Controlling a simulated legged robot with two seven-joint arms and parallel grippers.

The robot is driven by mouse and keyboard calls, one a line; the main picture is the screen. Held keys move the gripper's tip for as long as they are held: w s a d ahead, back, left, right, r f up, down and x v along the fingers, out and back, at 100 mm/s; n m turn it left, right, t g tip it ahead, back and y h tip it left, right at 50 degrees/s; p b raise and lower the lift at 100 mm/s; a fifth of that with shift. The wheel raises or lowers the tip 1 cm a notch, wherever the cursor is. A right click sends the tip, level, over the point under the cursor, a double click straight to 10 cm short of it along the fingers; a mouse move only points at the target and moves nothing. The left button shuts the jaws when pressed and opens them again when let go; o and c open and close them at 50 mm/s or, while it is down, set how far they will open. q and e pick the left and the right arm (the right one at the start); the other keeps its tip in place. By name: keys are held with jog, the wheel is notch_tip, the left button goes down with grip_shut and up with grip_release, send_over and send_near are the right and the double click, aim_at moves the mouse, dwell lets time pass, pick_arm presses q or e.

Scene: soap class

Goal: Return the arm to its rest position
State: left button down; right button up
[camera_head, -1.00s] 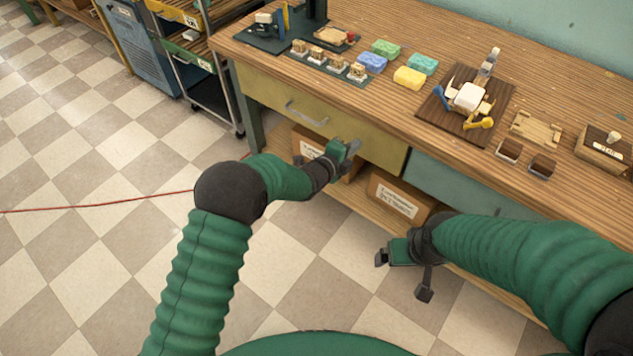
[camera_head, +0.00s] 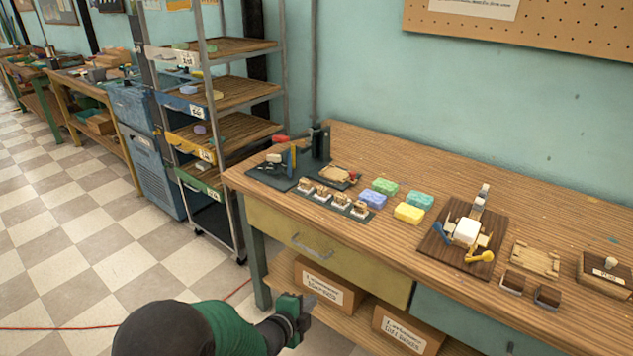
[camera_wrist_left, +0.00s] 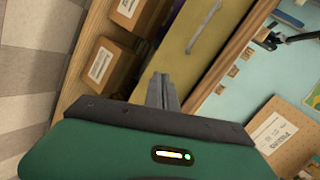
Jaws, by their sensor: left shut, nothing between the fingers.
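My left gripper (camera_head: 308,303) is at the bottom of the head view, in front of the workbench and below its top. Its green and black arm comes in from the bottom left. In the left wrist view the left gripper's fingers (camera_wrist_left: 162,92) are together with nothing between them. The yellow drawer front (camera_head: 330,255) is just beyond the gripper and shows in the left wrist view too. My right gripper is outside both current views.
The workbench top (camera_head: 350,140) holds several soap bars, including a yellow one (camera_head: 409,213), and a dark wooden board (camera_head: 437,247) with a white block. Cardboard boxes (camera_head: 325,287) sit on the lower shelf. A shelf rack (camera_head: 235,85) stands at left; the tiled floor is open.

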pick_arm(q)
jog(key=s+a+n+g+y, duration=0.3)
jog(key=s+a+n+y, duration=0.1)
jog(key=s+a+n, duration=0.6)
jog(key=s+a+n+g+y, duration=0.1)
jog(key=s+a+n+g, duration=0.1)
jog(key=s+a+n, duration=0.4)
jog(key=s+a+n+g+y, duration=0.1)
jog(key=s+a+n+g, duration=0.25)
jog(key=s, duration=0.55)
notch_tip(320, 180, up, 19)
jog(key=s+n+p, duration=0.1)
jog(key=p, duration=1.7)
jog(key=shift+d+p, duration=0.35)
jog(key=shift+d, duration=0.05)
